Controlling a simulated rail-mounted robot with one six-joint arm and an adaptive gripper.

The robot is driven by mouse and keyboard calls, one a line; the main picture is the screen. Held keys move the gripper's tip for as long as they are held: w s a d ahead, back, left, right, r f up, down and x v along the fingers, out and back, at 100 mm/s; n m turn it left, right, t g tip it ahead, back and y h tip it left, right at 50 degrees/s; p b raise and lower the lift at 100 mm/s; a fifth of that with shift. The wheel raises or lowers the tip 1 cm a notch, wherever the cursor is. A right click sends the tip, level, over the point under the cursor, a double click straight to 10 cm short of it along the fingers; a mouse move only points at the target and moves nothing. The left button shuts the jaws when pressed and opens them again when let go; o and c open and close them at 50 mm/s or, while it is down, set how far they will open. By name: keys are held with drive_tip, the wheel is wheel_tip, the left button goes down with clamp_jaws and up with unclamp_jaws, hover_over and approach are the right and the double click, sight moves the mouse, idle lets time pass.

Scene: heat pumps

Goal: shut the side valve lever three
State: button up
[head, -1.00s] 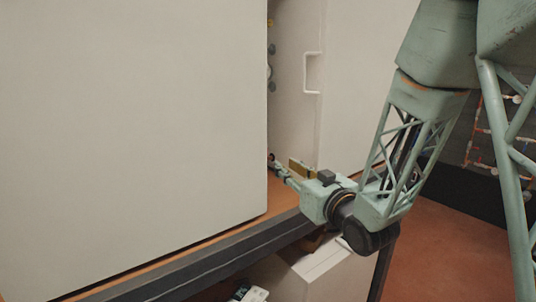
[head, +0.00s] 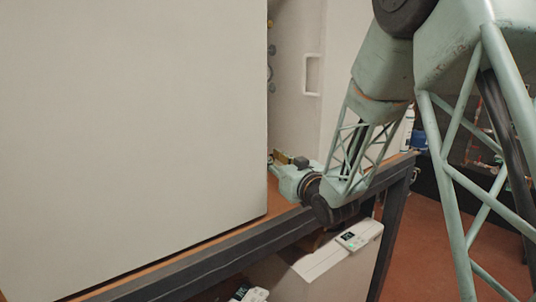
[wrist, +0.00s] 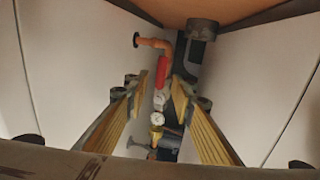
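My gripper (wrist: 157,90) is open in the wrist view, its two yellow-ridged fingers apart with nothing held between them. A red lever-like part (wrist: 162,72) shows between and beyond the fingertips, beside an orange-brown pipe (wrist: 152,42). I cannot tell which numbered lever it is, or its exact setting.
A white panel with a handle (head: 312,74) stands beyond the gap. White walls (wrist: 75,70) flank the fingers in the wrist view. The dark-edged bench (head: 200,262) runs below the unit. A white box (head: 325,270) sits under the bench.

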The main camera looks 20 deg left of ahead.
drive_tip(key=shift+x, duration=1.3)
clamp_jaws()
